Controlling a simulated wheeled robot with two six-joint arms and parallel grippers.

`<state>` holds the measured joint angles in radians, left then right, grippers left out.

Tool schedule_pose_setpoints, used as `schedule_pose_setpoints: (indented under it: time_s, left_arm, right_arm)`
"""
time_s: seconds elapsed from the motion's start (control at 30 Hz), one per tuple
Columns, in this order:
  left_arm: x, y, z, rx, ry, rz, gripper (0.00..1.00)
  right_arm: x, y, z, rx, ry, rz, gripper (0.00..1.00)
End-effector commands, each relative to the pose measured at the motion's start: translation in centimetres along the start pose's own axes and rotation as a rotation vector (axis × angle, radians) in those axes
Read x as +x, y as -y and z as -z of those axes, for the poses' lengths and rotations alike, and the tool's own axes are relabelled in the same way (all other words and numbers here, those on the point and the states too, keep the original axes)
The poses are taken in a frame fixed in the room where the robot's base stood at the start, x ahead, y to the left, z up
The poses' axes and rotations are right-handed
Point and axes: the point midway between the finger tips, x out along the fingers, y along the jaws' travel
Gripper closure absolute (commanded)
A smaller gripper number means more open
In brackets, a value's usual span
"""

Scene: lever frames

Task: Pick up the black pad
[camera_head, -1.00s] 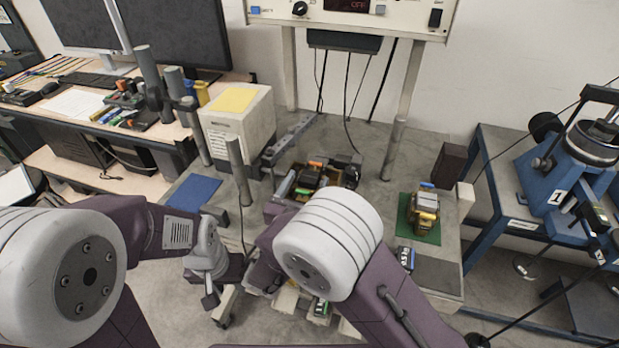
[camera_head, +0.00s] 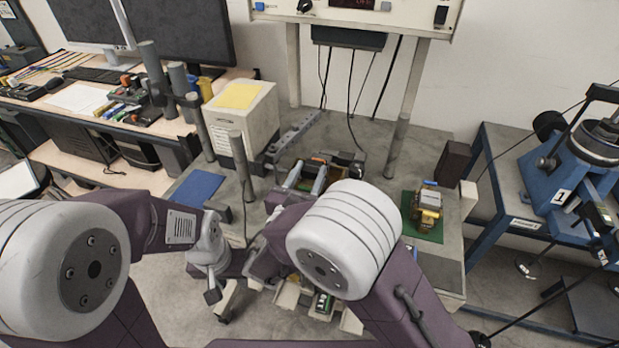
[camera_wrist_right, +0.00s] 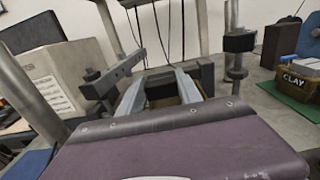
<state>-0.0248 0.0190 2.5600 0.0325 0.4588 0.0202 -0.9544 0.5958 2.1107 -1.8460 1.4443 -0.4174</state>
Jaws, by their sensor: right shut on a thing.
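My right gripper (camera_head: 306,182) is over the open box in the middle of the bench, its two pale fingers pointing away and spread apart. The fingers also show in the right wrist view (camera_wrist_right: 160,88), with a dark thing (camera_wrist_right: 162,90) between them. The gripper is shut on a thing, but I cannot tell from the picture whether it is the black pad.
A blue mat (camera_head: 197,187) lies left of a metal post (camera_head: 241,165). A white cabinet (camera_head: 243,118) stands behind. White bins (camera_head: 289,294) sit in front.

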Motion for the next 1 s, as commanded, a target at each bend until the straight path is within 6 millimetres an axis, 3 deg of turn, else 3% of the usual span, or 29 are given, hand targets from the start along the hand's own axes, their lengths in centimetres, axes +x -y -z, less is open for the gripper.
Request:
schedule_pose_setpoints:
  time_s: [0.1, 0.5, 0.7, 1.0]
  left_arm:
    - [-0.3, 0.0, 0.0, 0.0, 0.0, 0.0, 0.64]
    - [-0.7, 0.0, 0.1, 0.0, 0.0, 0.0, 0.64]
    - [-0.9, 0.0, 0.1, 0.0, 0.0, 0.0, 0.64]
    - [-1.0, 0.0, 0.1, 0.0, 0.0, 0.0, 0.64]
  right_arm:
    - [-0.3, 0.3, -2.4, 0.006, 0.003, 0.0, 1.0]
    - [-5.1, 6.8, -7.0, 0.003, 0.003, -0.002, 1.0]
    - [-6.4, 8.6, -8.3, 0.002, 0.003, -0.003, 1.0]
    - [-7.0, 9.6, -8.8, 0.001, 0.003, 0.008, 1.0]
